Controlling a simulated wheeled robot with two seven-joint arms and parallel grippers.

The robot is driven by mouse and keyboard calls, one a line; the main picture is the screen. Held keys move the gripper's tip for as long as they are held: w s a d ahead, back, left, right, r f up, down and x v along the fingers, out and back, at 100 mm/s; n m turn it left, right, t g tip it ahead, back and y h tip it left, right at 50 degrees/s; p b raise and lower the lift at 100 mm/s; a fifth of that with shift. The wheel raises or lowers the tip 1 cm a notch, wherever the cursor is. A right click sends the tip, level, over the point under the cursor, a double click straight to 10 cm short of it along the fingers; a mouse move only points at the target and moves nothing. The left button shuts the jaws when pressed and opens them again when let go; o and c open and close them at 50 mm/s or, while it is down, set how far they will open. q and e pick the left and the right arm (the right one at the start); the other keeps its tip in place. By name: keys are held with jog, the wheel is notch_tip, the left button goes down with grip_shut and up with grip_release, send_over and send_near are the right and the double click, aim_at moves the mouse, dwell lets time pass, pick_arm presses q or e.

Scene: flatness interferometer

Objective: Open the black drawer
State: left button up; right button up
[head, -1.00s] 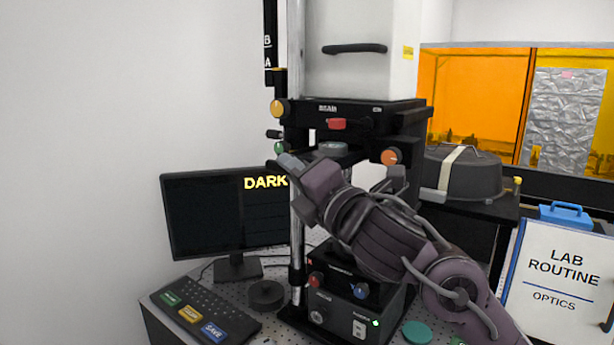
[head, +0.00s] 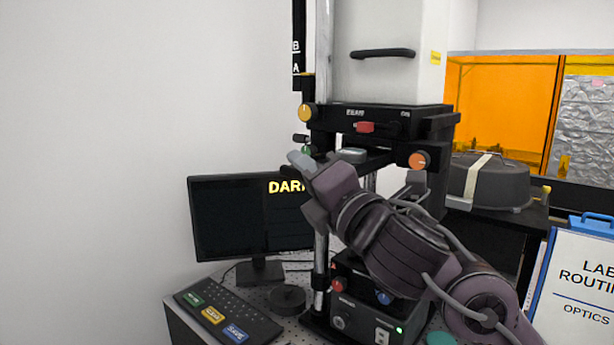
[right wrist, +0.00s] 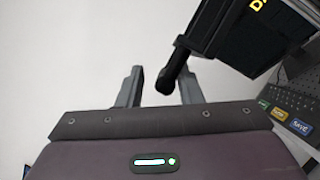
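The tall instrument has a black housing (head: 385,120) with a red piece on its front. Below it is a dark, shelf-like part, partly hidden behind my right gripper; I cannot tell for sure which part is the black drawer. My right gripper (head: 301,168) is at the instrument's left side, just below a small black knob (head: 300,139) and a green knob (head: 307,152). In the right wrist view my right gripper (right wrist: 160,86) has its fingers apart. A black round-ended handle (right wrist: 168,80) shows between them, nearer the right finger; contact is not visible. My left gripper is out of view.
A monitor (head: 228,220) reading "DARK" and a keyboard (head: 228,315) stand left of the instrument. A black control box (head: 365,305) sits below my right arm. A grey domed case (head: 488,182) and a lab sign (head: 580,290) are at the right. Left of the instrument, above the monitor, is free.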

jog(key=shift+f, duration=0.15)
jog(key=shift+d+f, duration=0.1)
jog(key=shift+d, duration=0.1)
jog(key=b+v, duration=0.1)
jog(key=v, duration=0.6)
jog(key=shift+s+b, duration=0.3)
jog(key=shift+b, duration=0.1)
jog(key=shift+d, duration=0.1)
